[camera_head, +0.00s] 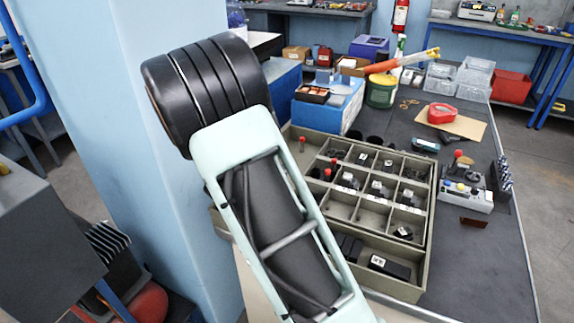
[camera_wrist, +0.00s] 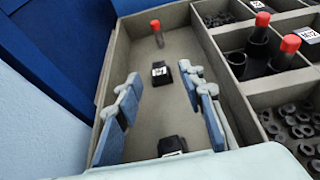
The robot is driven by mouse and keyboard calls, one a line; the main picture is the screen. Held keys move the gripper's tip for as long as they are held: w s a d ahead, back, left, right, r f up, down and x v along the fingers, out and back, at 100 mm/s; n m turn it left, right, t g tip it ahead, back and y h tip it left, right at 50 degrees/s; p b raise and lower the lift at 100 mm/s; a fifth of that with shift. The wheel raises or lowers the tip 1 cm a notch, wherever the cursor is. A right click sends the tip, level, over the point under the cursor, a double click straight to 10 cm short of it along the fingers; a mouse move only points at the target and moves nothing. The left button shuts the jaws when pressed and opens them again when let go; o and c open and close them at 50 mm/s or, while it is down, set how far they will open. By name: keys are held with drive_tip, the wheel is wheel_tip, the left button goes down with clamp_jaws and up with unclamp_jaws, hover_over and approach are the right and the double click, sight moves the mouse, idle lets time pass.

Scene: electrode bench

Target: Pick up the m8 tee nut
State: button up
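My gripper (camera_wrist: 165,92) is open in the wrist view, its two blue-padded fingers spread over a long grey compartment with nothing held between them. A small black block with a white label (camera_wrist: 160,74) lies on the compartment floor, between and a little beyond the fingertips. A second black block with a label (camera_wrist: 172,146) lies nearer the gripper's base, partly cut off by the gripper body. I cannot read either label, so I cannot tell which is the m8 tee nut. In the head view my arm hides the gripper.
A red-capped vial (camera_wrist: 157,33) stands at the compartment's far end. The grey wall (camera_wrist: 222,80) on the right divides it from compartments with red-capped tubes (camera_wrist: 287,50) and black rings (camera_wrist: 300,130). In the head view, the divided tray (camera_head: 425,235) sits on a dark bench (camera_head: 490,255).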

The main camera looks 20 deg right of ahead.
drive_tip(key=b+x, duration=0.1)
drive_tip(key=x, duration=0.6)
drive_tip(key=shift+w+f, duration=0.2)
drive_tip(key=shift+f, duration=0.1)
drive_tip(key=shift+c, duration=0.4)
clamp_jaws()
drive_tip(key=shift+r, duration=0.1)
